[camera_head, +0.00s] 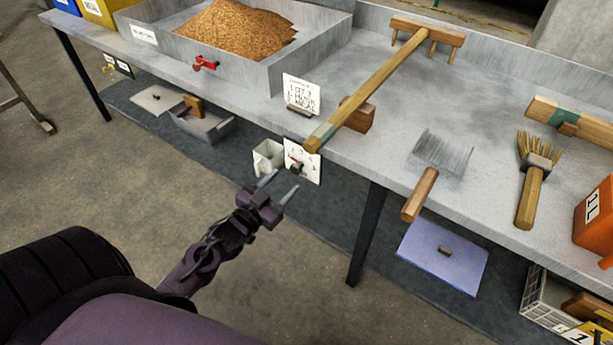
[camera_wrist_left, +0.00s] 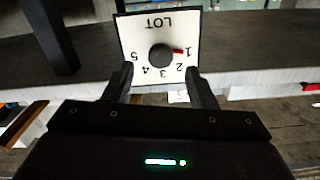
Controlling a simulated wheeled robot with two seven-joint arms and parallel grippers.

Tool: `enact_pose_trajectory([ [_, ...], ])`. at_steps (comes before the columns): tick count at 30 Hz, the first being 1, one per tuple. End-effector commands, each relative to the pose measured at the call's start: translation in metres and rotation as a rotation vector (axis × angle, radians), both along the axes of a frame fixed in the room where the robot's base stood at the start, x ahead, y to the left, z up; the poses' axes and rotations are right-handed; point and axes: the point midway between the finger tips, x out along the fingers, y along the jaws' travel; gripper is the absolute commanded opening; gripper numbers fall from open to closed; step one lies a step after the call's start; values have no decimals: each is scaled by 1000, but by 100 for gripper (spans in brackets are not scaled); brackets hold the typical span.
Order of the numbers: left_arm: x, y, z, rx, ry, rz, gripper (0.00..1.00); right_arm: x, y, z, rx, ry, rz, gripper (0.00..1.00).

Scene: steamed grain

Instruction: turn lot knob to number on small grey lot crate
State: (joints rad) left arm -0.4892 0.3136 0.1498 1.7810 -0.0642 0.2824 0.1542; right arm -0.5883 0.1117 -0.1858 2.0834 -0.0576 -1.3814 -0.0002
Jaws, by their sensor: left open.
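The lot dial plate (camera_head: 308,155) is a white panel on the table's front edge with a dark round knob (camera_head: 296,167). In the left wrist view the plate (camera_wrist_left: 135,28) appears upside down, with LOT and numbers 1 to 5. The knob (camera_wrist_left: 160,55) has a red pointer toward the 1. My left gripper (camera_head: 278,186) is open in front of the plate, its fingers spread below the knob; contact cannot be told. A pale grey crate (camera_head: 537,312) is partly cut off at the lower right, with a yellow card marked 1 beside it. Whether this is the lot crate is unclear.
A small grey box (camera_head: 268,157) hangs beside the dial. A wooden rake (camera_head: 375,88) lies on the metal table (camera_head: 350,60), its handle end over the front edge near the dial. A table leg (camera_head: 366,235) stands to the right of my left gripper.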

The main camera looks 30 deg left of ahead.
Motion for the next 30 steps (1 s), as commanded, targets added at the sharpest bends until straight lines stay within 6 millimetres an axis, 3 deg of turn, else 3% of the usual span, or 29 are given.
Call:
enact_pose_trajectory([
  [3,21,-2,0,0,-3,-1,52,-2,1,9,0,1,4,30],
  [9,43,-4,-1,0,1,0,52,-4,1,20,-1,6,8,30],
  [20,48,-4,-1,0,3,1,50,-5,1,24,-1,5,9,30],
  [30,48,-4,-1,-1,3,1,8,-5,1,24,-1,5,9,30],
])
